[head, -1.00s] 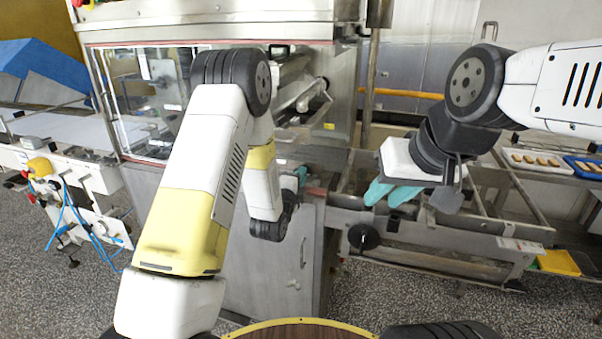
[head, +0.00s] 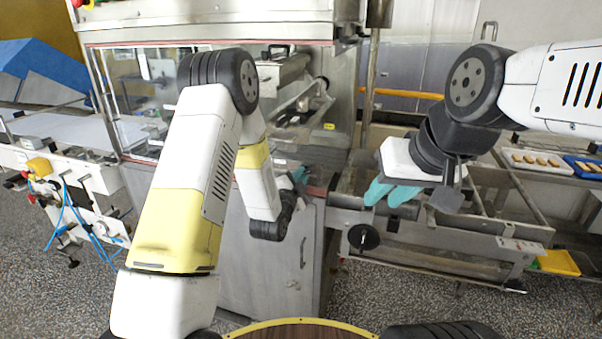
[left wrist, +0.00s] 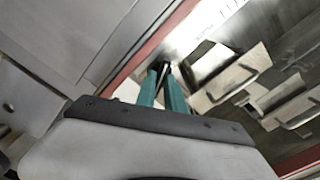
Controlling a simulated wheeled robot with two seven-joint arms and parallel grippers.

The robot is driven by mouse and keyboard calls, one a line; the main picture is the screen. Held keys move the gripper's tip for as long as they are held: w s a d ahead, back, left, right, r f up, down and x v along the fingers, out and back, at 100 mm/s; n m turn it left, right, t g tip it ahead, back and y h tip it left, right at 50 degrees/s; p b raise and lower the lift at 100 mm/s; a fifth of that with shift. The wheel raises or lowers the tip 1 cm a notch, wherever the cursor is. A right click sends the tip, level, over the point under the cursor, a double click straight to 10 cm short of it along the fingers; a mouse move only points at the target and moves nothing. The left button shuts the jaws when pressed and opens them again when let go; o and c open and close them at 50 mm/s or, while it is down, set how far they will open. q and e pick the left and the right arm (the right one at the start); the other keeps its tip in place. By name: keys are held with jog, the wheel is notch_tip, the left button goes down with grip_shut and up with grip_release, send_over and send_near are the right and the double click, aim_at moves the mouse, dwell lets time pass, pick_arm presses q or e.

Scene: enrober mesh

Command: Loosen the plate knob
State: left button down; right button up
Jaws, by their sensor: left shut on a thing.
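My left gripper (head: 300,175) reaches into the opening of the steel machine, mostly hidden behind my own forearm in the head view. In the left wrist view its two teal fingers (left wrist: 165,88) are close together, shut on a small dark piece at their tips, which I take to be the plate knob (left wrist: 160,66). The knob is largely covered by the fingers, and its turn cannot be made out. My right gripper (head: 389,197) hangs above the conveyor frame at the right, its teal fingers apart and empty.
The steel machine cabinet (head: 255,265) stands below the opening. A black handwheel (head: 364,237) sits on the conveyor frame's front. In the left wrist view, metal brackets (left wrist: 230,82) lie right of the fingers. Trays of biscuits (head: 535,161) are at the far right.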

pick_arm(q)
jog(key=shift+n, duration=1.4)
jog(key=n, duration=0.3)
jog(key=shift+f, duration=0.1)
jog(key=shift+n, duration=3)
jog(key=c, duration=1.5)
grip_release()
